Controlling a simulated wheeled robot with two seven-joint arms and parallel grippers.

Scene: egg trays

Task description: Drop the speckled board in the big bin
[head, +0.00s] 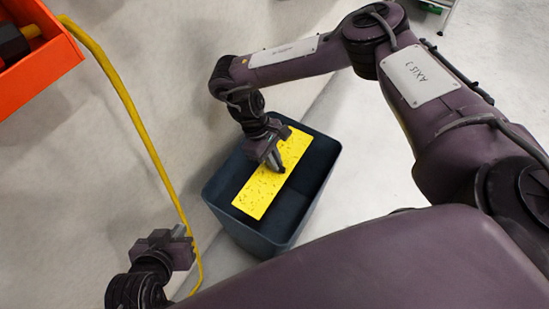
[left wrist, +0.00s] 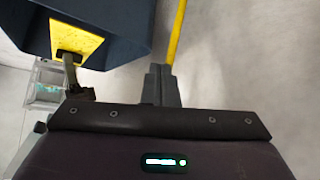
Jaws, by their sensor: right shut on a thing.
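The speckled board (head: 257,195) is a flat yellow rectangle with dark specks. My right gripper (head: 277,163) is shut on it near its middle and holds it tilted over the opening of the big dark blue-grey bin (head: 318,188). In the left wrist view the board (left wrist: 88,45) shows at the upper left, against the bin (left wrist: 125,25), with my right gripper (left wrist: 68,57) on it. My left gripper (head: 180,232) is apart from the bin, to its lower left in the head view. Its fingers (left wrist: 162,72) are together with nothing between them.
A yellow cable or tube (head: 143,125) runs down left of the bin, passing close to my left gripper. An orange container (head: 52,62) with a dark item stands at the upper left. The pale floor between the cable and the bin is clear.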

